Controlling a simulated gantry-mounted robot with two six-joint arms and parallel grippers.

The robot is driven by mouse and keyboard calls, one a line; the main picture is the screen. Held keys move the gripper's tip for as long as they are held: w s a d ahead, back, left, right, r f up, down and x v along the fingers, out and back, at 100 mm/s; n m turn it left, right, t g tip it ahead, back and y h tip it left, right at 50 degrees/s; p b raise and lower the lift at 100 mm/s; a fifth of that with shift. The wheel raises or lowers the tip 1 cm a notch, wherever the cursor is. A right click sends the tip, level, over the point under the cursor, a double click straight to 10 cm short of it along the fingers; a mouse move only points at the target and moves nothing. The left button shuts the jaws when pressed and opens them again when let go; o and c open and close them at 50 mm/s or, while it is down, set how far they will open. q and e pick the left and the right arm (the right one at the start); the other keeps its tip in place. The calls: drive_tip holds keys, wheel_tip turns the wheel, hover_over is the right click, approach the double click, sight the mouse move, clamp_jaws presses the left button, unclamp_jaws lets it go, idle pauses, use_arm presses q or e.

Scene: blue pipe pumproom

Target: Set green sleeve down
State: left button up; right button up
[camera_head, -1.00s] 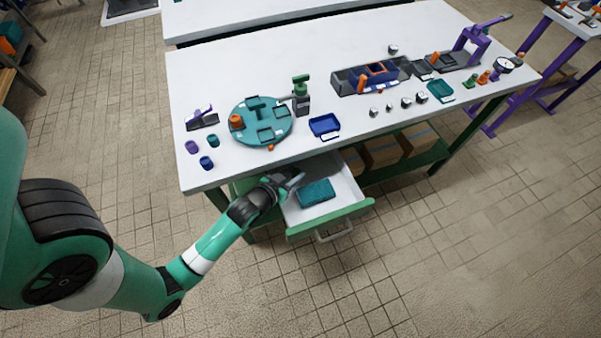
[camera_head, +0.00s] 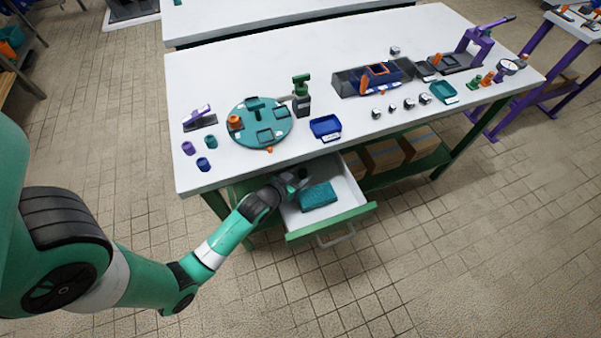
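My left gripper (camera_head: 296,180) is over the left part of the open drawer (camera_head: 347,187), low beside the table's front edge. Its fingers are small and dark here, and I cannot tell whether they are open or hold anything. A small green-teal sleeve-like cylinder (camera_head: 211,142) stands on the table's front left. A purple cylinder (camera_head: 188,148) and a blue cylinder (camera_head: 204,164) stand close to it. I cannot tell whether another green sleeve is at the gripper. My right gripper is not in view.
A teal block (camera_head: 318,195) lies in the drawer, right of the gripper. On the table are a round teal fixture (camera_head: 243,136), a blue tray (camera_head: 325,127) and a green-topped bottle (camera_head: 301,97). Cardboard boxes (camera_head: 384,155) fill the shelf below. Bare tabletop lies behind the fixture.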

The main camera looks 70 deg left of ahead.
use_arm(q)
drive_tip(key=shift+r, duration=0.25)
drive_tip(key=p+v, duration=0.5)
drive_tip(key=v, duration=0.6)
drive_tip(key=shift+s+d, duration=0.15)
drive_tip(key=shift+d, duration=0.05)
drive_tip(key=shift+s+d, duration=0.1)
drive_tip(key=shift+s, duration=0.1)
drive_tip(key=shift+r, duration=0.1)
